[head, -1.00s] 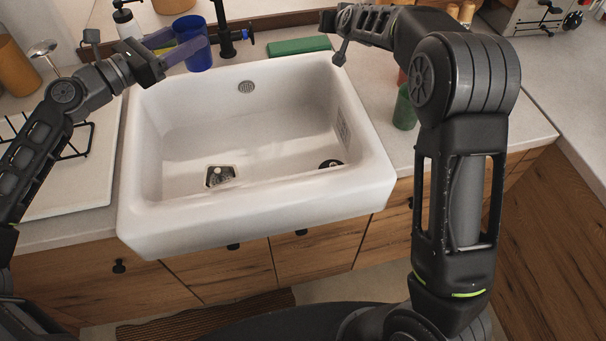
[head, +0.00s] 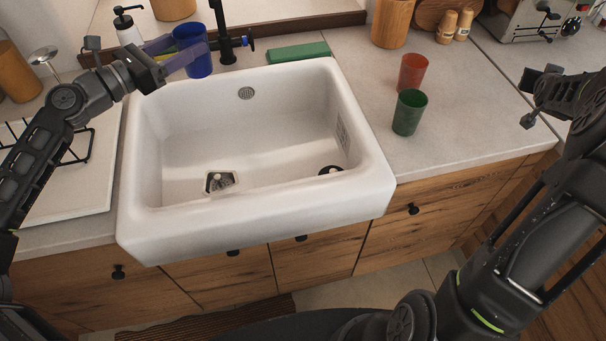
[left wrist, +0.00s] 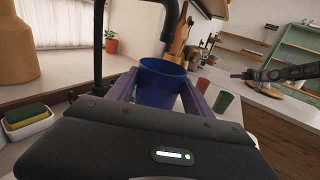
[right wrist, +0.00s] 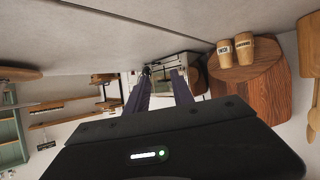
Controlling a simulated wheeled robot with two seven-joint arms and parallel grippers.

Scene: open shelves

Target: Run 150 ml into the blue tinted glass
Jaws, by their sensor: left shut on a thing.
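The blue tinted glass (head: 195,52) is upright behind the sink's back rim, beside the black faucet (head: 224,38). My left gripper (head: 182,60) is shut around its sides. In the left wrist view the glass (left wrist: 160,84) sits between the fingers, and the black spout (left wrist: 172,22) hangs down just above its rim. No water stream is visible, and the inside of the glass cannot be made out. The faucet has a small blue-tipped handle (head: 249,43). My right gripper (head: 530,98) is at the far right, over the counter; its fingers (right wrist: 158,92) are apart and empty.
The white sink (head: 250,205) is empty apart from its drain fittings. A red cup (head: 413,72) and a green cup (head: 409,112) stand on the right counter. A soap bottle (head: 128,28) stands behind the left gripper.

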